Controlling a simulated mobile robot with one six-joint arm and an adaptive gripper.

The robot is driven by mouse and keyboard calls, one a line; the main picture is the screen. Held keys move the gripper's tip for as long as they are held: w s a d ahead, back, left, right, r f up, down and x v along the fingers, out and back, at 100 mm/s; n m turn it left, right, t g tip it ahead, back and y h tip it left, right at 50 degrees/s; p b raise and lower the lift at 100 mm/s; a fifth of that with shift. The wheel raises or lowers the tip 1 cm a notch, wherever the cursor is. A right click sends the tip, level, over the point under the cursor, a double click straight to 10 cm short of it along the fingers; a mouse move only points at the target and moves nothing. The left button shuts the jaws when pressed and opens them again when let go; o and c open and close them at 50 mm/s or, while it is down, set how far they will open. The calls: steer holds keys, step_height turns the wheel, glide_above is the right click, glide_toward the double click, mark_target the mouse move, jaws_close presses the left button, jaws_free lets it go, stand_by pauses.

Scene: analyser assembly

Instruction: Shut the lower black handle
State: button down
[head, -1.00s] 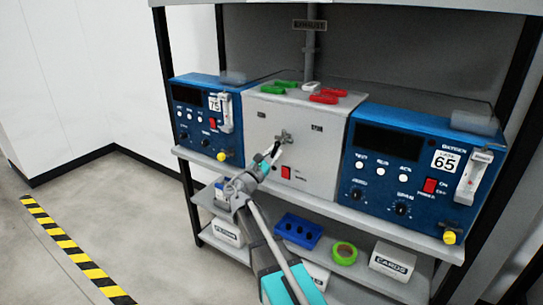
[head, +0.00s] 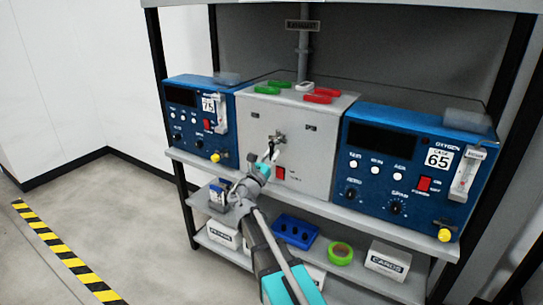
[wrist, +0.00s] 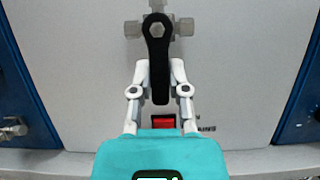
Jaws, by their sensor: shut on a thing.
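The lower black handle (wrist: 158,60) hangs straight down from a grey metal valve fitting (wrist: 184,27) in the wrist view. The fitting (head: 278,138) also shows on the front of the light grey middle box in the head view, where the handle is too small to make out. My gripper (wrist: 159,75) has one white finger on each side of the handle's lower part and is shut on it. In the head view my gripper (head: 268,155) reaches the box front from below. The fingers and arm hide part of the area under the fitting.
A red switch (head: 280,173) sits just below the handle; it also shows in the wrist view (wrist: 163,121). Blue analysers (head: 196,118) (head: 408,175) flank the box.

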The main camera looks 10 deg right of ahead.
steer(key=c, duration=0.6)
jaws_free()
steer(key=shift+w+a+m, duration=0.1)
steer(key=shift+w+m, duration=0.05)
steer(key=shift+m, duration=0.25)
steer(key=w+a+r+m+g+h+p, duration=0.1)
steer(key=w+a+r+m+g+p, duration=0.15)
steer(key=m+g+p, duration=1.2)
steer(key=s+a+m+t+b, duration=0.5)
steer(key=a+t+b, duration=0.15)
steer(key=a, duration=0.65)
steer(key=s+d+f+m+g+y+b, duration=0.1)
steer(key=s+d+f+g+y+b, duration=0.1)
steer(key=f, duration=0.7)
steer(key=s+d+f+m+g+y+b, duration=0.2)
steer(key=s+d+f+b, duration=0.3)
steer(key=f, duration=0.5)
steer(key=s+d+f+m+g+y+b, duration=0.1)
steer(key=s+d+f+g+y+b, duration=0.1)
steer(key=s+d+f+y+b, duration=0.2)
step_height(320, 180, down, 6)
steer(key=d+b, duration=0.1)
steer(key=b, duration=0.2)
steer(key=shift+d+f+b, duration=0.25)
steer(key=shift+b, duration=0.05)
